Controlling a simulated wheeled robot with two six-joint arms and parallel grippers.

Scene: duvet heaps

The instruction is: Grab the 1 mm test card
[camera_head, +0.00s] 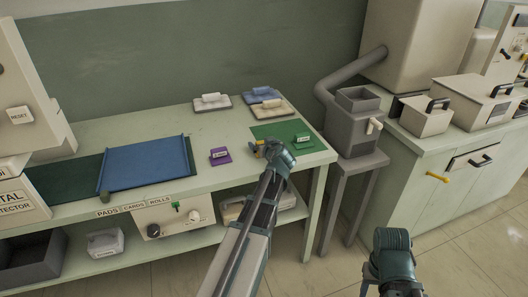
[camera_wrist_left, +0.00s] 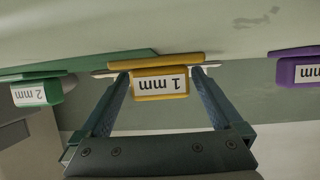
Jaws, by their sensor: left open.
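The yellow 1 mm test card (camera_wrist_left: 160,84) shows in the left wrist view with its label upside down. It has a raised block on a thin base. My left gripper (camera_wrist_left: 160,76) is open, with one finger on each side of the block; I cannot tell whether either finger touches it. In the head view the card (camera_head: 259,149) is mostly hidden behind my left gripper (camera_head: 268,150) at the front right of the bench. My right arm's end (camera_head: 390,250) shows at the bottom right; its fingers cannot be made out.
The green 2 mm card (camera_head: 303,139) is on a green mat (camera_head: 270,130). A purple card (camera_head: 220,156) lies to the left. Pads (camera_head: 265,95) sit behind on the bench (camera_head: 180,125). A grey bin (camera_head: 352,125) stands to the right.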

